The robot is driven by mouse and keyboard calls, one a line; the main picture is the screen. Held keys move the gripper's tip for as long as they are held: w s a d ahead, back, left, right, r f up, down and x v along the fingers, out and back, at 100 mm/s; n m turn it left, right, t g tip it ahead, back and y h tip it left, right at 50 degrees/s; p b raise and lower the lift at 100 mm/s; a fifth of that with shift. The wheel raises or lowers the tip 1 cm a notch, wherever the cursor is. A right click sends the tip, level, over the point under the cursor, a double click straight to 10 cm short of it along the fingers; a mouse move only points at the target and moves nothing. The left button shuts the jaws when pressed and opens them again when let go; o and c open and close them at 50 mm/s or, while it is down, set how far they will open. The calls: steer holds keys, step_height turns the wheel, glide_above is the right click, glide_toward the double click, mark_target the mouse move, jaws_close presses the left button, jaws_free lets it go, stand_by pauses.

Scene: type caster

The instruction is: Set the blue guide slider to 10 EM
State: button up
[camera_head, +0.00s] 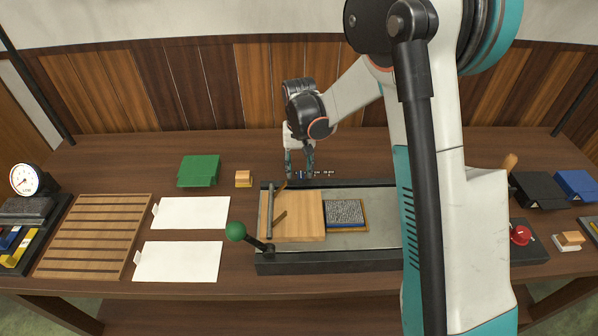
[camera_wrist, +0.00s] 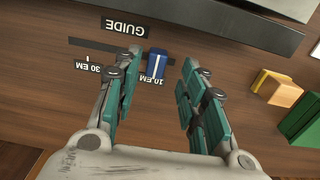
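The blue guide slider (camera_wrist: 157,62), with a white stripe across it, sits on a dark slot (camera_wrist: 95,47). The upside-down "10 EM" label (camera_wrist: 152,80) lies right beside the slider. The "30 EM" label (camera_wrist: 88,67) is farther left, with the "GUIDE" plate (camera_wrist: 125,27) above. My gripper (camera_wrist: 161,62) is open, with one finger on each side of the slider. The left finger is nearer, and a gap shows at the right; contact is not clear. In the head view my gripper (camera_head: 300,172) points down behind the press bed, and the slider is too small to judge.
The press bed (camera_head: 380,238) with a wooden block (camera_head: 297,222) and type block (camera_head: 345,213) lies in front of my gripper. A green-knobbed lever (camera_head: 236,231) stands at its left. A small wooden block (camera_head: 243,179) and green box (camera_head: 198,170) stand left of my gripper.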

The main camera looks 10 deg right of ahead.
mark_target(300, 175)
step_height(300, 175, up, 10)
steer(key=shift+f, duration=0.25)
stand_by(0.4)
steer(key=s+d+r+n+t, duration=0.1)
steer(key=s+d+r+t, duration=0.2)
steer(key=s+r, duration=0.95)
steer(key=s+d+f+n+t, duration=0.1)
steer(key=s+t, duration=0.3)
steer(key=s, duration=1.1)
steer(key=shift+d+f, duration=0.35)
steer(key=shift+f, duration=0.25)
